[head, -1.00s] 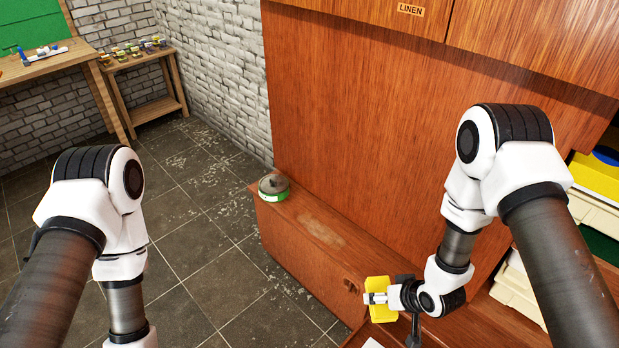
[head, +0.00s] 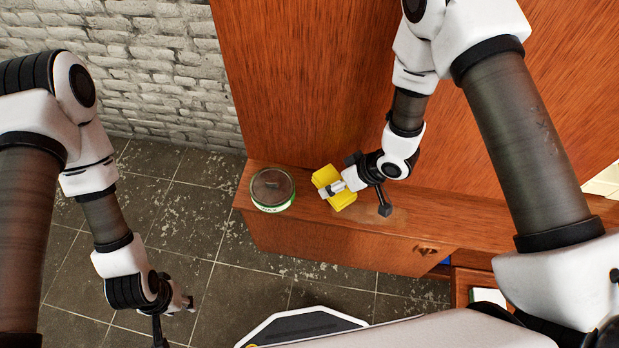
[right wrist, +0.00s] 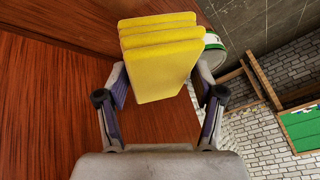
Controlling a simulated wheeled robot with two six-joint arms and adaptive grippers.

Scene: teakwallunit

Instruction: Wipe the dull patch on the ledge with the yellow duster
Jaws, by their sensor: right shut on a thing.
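The yellow duster (head: 327,177) is held by my right gripper (head: 338,187) over the ledge (head: 470,215), close to the right of the round tin. The right wrist view shows the duster (right wrist: 160,55) between the two fingers of that gripper. I cannot tell whether the duster touches the ledge. The dull patch (head: 397,217) is a paler area of the wood to the right of the duster, partly hidden behind my right gripper and wrist. My left gripper (head: 188,303) hangs empty over the floor at lower left, its fingers too small to judge.
A round green and white tin (head: 272,188) with a dark top stands at the ledge's left end; it also shows in the right wrist view (right wrist: 212,50). A tall wooden panel (head: 300,80) rises behind the ledge. Tiled floor (head: 190,220) lies open to the left.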

